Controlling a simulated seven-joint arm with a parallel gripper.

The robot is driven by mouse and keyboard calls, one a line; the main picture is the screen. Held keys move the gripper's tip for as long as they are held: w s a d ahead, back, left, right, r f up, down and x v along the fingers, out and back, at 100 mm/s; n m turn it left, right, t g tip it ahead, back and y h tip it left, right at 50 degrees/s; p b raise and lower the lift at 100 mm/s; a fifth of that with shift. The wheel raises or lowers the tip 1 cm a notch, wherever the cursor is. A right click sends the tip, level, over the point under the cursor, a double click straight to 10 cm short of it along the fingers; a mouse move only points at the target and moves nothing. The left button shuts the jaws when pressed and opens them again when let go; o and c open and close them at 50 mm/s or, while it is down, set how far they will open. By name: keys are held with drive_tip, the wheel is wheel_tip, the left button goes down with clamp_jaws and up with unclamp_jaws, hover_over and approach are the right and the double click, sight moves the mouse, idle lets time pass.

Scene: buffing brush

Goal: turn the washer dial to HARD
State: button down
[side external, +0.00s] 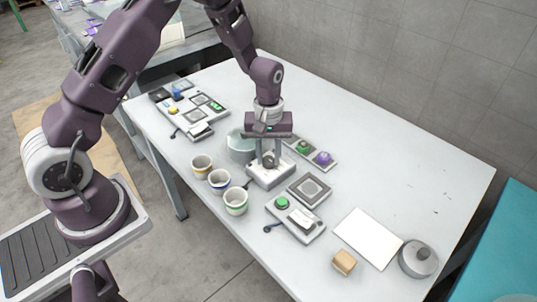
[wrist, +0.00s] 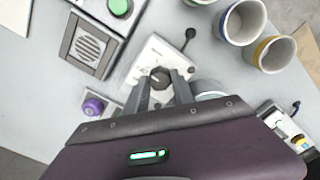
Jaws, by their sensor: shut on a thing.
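The washer unit (side external: 262,182) is a small pale box on the table, below my gripper (side external: 268,158) in the side view. In the wrist view the white washer panel (wrist: 150,54) carries a dark round dial (wrist: 160,75). The fingers of my gripper (wrist: 162,88) point down and are shut on the dial, one on each side. The markings around the dial are too small to read, so I cannot tell which setting it points to. My fingers hide part of the dial and panel.
Three cups (side external: 235,201) stand left of the washer, and a pale green bowl (side external: 240,144) stands just behind it. A green-button unit (side external: 296,217), a square grille block (side external: 310,189) and a purple-knob unit (side external: 322,158) are close by. The table's far right is mostly clear.

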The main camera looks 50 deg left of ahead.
sight(268, 159)
drive_tip(key=m, duration=0.4)
drive_tip(key=shift+m, duration=2.1)
drive_tip(key=c, duration=1.1)
unclamp_jaws()
drive_tip(key=shift+o, duration=0.2)
drive_tip(key=shift+r, duration=0.15)
wheel_tip(268, 159, up, 7)
drive_tip(key=shift+f, duration=0.1)
